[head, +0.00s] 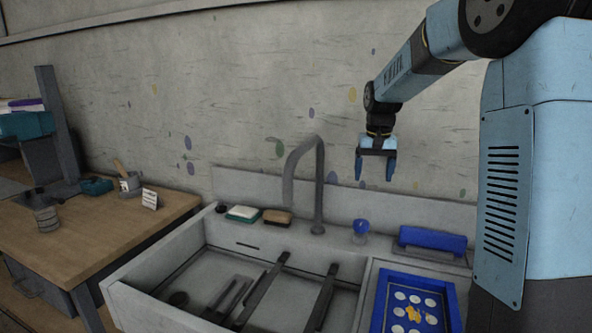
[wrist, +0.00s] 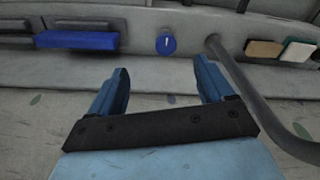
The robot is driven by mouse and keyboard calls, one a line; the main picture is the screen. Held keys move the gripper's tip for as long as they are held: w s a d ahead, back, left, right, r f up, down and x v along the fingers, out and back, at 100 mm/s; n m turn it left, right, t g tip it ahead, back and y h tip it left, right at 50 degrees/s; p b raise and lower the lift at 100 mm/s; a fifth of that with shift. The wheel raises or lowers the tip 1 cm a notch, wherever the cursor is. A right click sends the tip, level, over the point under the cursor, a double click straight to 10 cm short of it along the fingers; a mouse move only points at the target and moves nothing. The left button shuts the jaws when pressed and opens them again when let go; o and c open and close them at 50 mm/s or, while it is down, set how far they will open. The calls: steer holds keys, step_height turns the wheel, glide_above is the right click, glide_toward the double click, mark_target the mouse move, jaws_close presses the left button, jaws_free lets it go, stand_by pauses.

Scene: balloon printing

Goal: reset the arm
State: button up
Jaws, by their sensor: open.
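My gripper (head: 376,168) hangs at the end of my blue arm, in the air in front of the wall and above the back of the sink. Its two blue fingers are apart with nothing between them. In the wrist view the open fingers of my gripper (wrist: 163,78) point toward the sink's back ledge, and they touch nothing.
A curved faucet (head: 318,185) stands left of my gripper. A blue-topped object (head: 361,228) and a blue box (head: 432,241) sit on the ledge. A blue tray (head: 383,305) lies right of the sink basin (head: 215,262). A wooden table (head: 90,235) stands left.

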steer(key=s+r+t, duration=0.1)
steer(key=s+r, duration=0.2)
steer(key=s, duration=0.5)
steer(key=s+r+t, duration=0.1)
steer(key=s+r, duration=0.3)
steer(key=s, duration=0.4)
steer(key=s+f+n+t, duration=0.1)
steer(key=s+f+t, duration=0.1)
steer(key=s, duration=1.6)
steer(key=shift+f+t, duration=0.3)
steer(key=shift+f, duration=0.4)
steer(key=shift+d, duration=0.1)
